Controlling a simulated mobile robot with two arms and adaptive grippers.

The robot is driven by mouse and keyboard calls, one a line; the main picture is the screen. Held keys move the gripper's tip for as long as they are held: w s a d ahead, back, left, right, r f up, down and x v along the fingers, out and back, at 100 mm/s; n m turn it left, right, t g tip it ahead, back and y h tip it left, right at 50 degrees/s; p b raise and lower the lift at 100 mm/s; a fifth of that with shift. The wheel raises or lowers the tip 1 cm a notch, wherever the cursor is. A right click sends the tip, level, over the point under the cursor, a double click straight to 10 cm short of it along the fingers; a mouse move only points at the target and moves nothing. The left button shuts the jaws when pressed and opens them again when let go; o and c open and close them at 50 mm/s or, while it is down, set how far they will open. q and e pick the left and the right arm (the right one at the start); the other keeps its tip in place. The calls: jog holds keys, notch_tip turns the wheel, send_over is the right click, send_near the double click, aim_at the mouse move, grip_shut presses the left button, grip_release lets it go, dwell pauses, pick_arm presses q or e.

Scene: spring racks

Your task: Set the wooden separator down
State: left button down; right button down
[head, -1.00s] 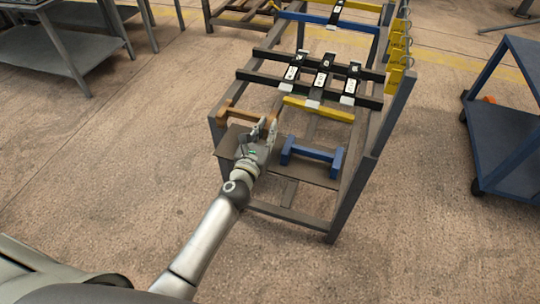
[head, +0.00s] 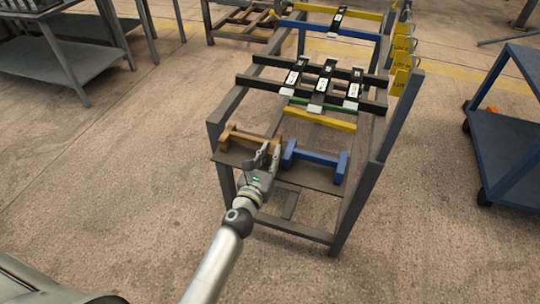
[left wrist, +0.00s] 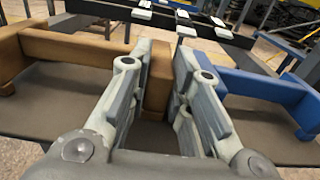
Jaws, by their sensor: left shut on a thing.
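The wooden separator (head: 243,136) is an orange-brown bar with a block at each end, over the left part of the dark shelf plate (head: 312,178). My left gripper (head: 268,154) is shut on its right end block. In the left wrist view the block (left wrist: 158,78) stands between the two fingers and the bar (left wrist: 75,48) runs left. The separator looks level, on or just above the plate; I cannot tell whether it touches. The blue separator (head: 315,159) lies just right of the gripper. My right gripper is not in view.
The steel rack frame (head: 360,205) surrounds the plate. Black rails (head: 268,83) with several labelled black pieces and a yellow bar (head: 320,119) lie behind. A blue cart (head: 505,150) stands right, a grey table (head: 70,65) left.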

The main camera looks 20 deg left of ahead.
pick_arm(q)
jog(key=c, duration=1.6)
grip_release()
jog(key=shift+f, duration=0.1)
jog(key=shift+r, duration=0.2)
jog(key=shift+s+f, duration=0.1)
jog(key=shift+s, duration=0.25)
jog(key=shift+s+a+b, duration=0.2)
jog(key=shift+s+b, duration=0.7)
jog(key=shift+s, duration=4.8)
